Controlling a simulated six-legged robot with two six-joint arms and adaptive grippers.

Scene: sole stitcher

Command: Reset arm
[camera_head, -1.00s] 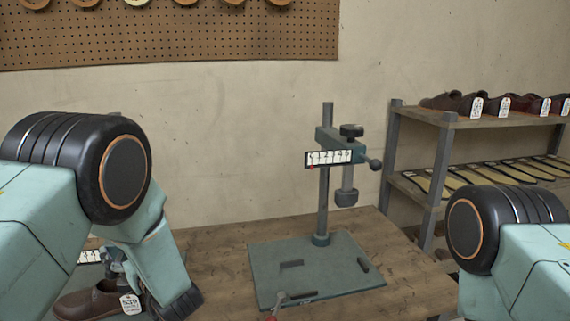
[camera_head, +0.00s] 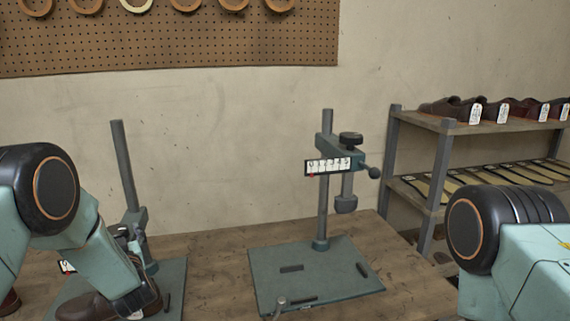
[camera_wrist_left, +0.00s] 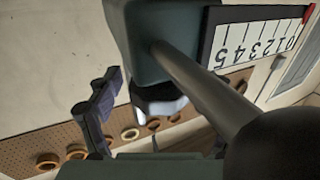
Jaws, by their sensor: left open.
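My left arm comes in from the left in the head view, with its forearm slanting down to a dark wrist in front of the left stand (camera_head: 126,165). The fingers of my left gripper are not clear there. In the left wrist view, a dark finger of my left gripper (camera_wrist_left: 96,108) shows, open, near the stand's thick bar (camera_wrist_left: 195,85) and white scale plate (camera_wrist_left: 250,45). I see nothing held. My right arm's rounded joint shows at the lower right in the head view, but its gripper is out of view.
A second stand (camera_head: 325,190) with a scale plate (camera_head: 331,165) rises from a green base plate (camera_head: 335,275) on the wooden bench (camera_head: 215,260). A brown shoe (camera_head: 80,308) is partly hidden by my left arm. A shelf rack (camera_head: 441,165) holds shoes and soles at right.

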